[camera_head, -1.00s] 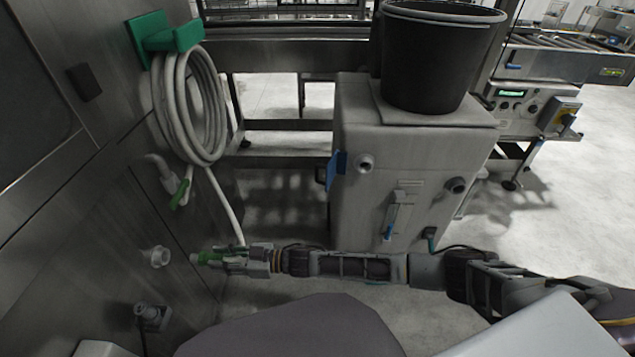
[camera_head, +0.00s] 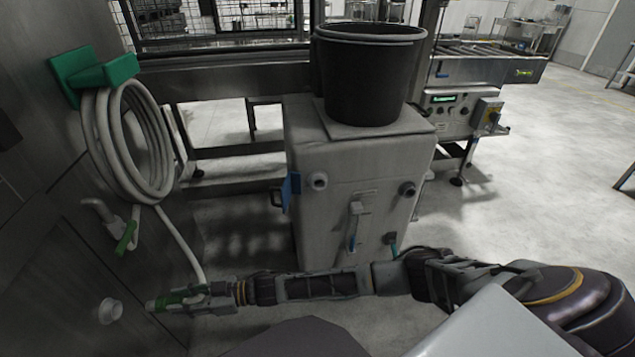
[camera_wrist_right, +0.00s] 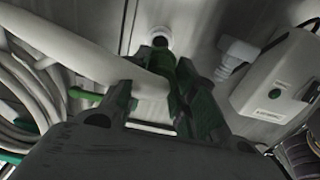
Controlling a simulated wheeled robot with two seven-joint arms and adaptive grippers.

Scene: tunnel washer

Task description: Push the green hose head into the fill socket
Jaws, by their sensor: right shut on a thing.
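The green hose head (camera_head: 168,300) is held in my right gripper (camera_head: 198,297), with its pale tip pointing left. The fill socket (camera_head: 110,311) is a pale round stub on the steel wall at the left. A short gap shows between the tip and the socket in the head view. In the right wrist view the fingers of my right gripper (camera_wrist_right: 165,98) close around the green hose head (camera_wrist_right: 188,88), and the socket (camera_wrist_right: 158,34) shows just beyond its tip. Whether they touch cannot be told there. My left gripper is not in view.
The coiled white hose (camera_head: 97,140) hangs on a green bracket (camera_head: 92,72), its end running down to my gripper. A pipe with a green lever (camera_head: 126,237) sits above the socket. A grey cabinet (camera_head: 345,185) carrying a black bucket (camera_head: 367,80) stands behind my right arm.

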